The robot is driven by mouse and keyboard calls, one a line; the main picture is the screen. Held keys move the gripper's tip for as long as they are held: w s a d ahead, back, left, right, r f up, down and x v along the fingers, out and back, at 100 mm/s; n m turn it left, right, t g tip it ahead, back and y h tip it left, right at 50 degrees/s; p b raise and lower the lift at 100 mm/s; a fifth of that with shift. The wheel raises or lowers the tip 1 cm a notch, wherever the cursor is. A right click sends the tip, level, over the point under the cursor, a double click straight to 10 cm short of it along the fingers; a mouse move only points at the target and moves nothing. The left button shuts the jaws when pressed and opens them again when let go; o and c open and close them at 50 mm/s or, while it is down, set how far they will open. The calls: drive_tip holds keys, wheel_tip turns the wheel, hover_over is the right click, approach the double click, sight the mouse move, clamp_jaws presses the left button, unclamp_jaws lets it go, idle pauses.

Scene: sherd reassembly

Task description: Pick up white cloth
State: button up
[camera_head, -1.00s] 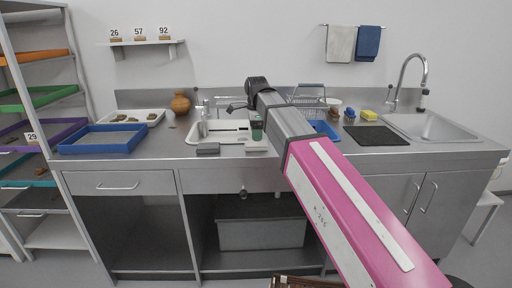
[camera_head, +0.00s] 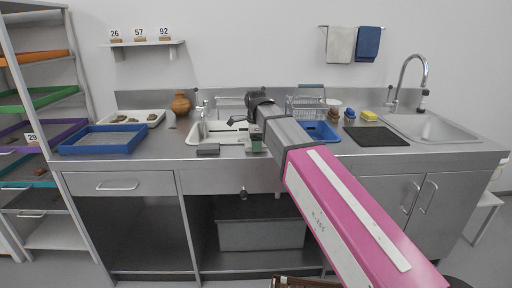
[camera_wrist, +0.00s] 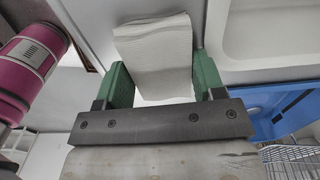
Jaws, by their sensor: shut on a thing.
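The white cloth (camera_wrist: 155,50) is a folded, ribbed piece between the two green fingers of my gripper (camera_wrist: 160,68) in the wrist view. The fingers are shut on its sides, and its far end sticks out past the fingertips. In the head view my gripper (camera_head: 256,142) is low at the front edge of the steel counter, in front of the white basin. There the cloth is mostly hidden by the gripper, and I cannot tell whether it touches the counter.
A grey block (camera_head: 208,149) lies left of my gripper. The white basin (camera_head: 222,137) is behind it, and a blue tray (camera_head: 322,131) is to the right. Another blue tray (camera_head: 102,139) stands at the left. A pale towel (camera_head: 341,44) and a blue towel (camera_head: 368,43) hang on the wall rail.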

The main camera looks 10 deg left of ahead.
drive_tip(key=shift+r, duration=0.1)
drive_tip(key=shift+r, duration=0.55)
wheel_tip(320, 180, up, 2)
drive_tip(key=shift+w+r, duration=0.1)
drive_tip(key=shift+r, duration=0.15)
drive_tip(key=s+a+r, duration=0.5)
drive_tip(key=s+r, duration=0.2)
drive_tip(key=s, duration=0.3)
drive_tip(key=shift+s+r, duration=0.15)
drive_tip(key=shift+s, duration=0.2)
